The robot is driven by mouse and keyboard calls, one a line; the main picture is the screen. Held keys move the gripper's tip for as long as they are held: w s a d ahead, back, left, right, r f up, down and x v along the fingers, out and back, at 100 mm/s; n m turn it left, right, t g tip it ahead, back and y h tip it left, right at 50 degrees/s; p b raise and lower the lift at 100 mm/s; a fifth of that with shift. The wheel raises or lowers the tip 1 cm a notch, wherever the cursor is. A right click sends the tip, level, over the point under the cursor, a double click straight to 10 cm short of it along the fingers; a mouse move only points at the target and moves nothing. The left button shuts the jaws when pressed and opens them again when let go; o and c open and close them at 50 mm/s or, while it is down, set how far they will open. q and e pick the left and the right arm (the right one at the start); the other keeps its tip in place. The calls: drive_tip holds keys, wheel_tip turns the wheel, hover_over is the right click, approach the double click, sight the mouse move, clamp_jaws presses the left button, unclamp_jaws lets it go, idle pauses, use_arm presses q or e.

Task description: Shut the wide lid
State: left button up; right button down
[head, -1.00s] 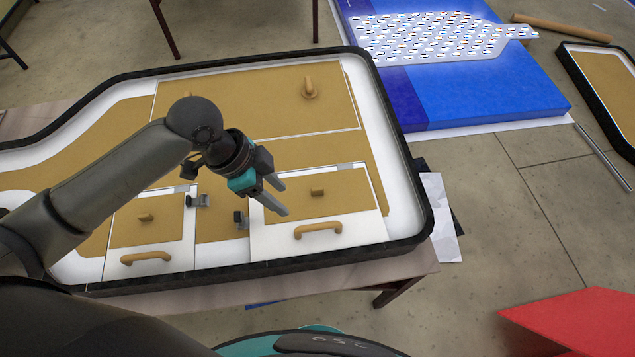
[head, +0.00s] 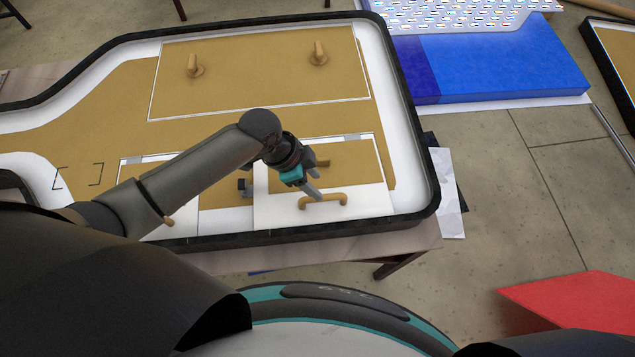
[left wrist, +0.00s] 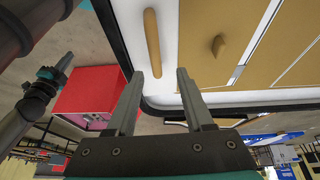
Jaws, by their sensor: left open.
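The black-rimmed lightbox (head: 425,190) lies on a table. A large flat tan panel (head: 260,80) with two knobs spans its back. A smaller front-right panel (head: 375,200) has a white border, a small knob and a tan bar handle (head: 335,198). I cannot tell which is the wide lid; both look flat. My left gripper (head: 314,189) is open, at the left part of that handle in the head view. In the left wrist view the handle (left wrist: 153,48) lies just beyond the open, empty fingers (left wrist: 161,75). Part of my right gripper (left wrist: 55,72) seems to show there, its jaws unclear.
My left arm hides much of the front-left panel (head: 150,165). A blue block (head: 490,65) with a patterned sheet is at the back right. A red object (head: 580,310) is at the front right.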

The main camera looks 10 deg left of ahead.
use_arm(q)
drive_tip(key=shift+x, duration=1.1)
clamp_jaws()
idle(0.6)
unclamp_jaws()
idle(0.3)
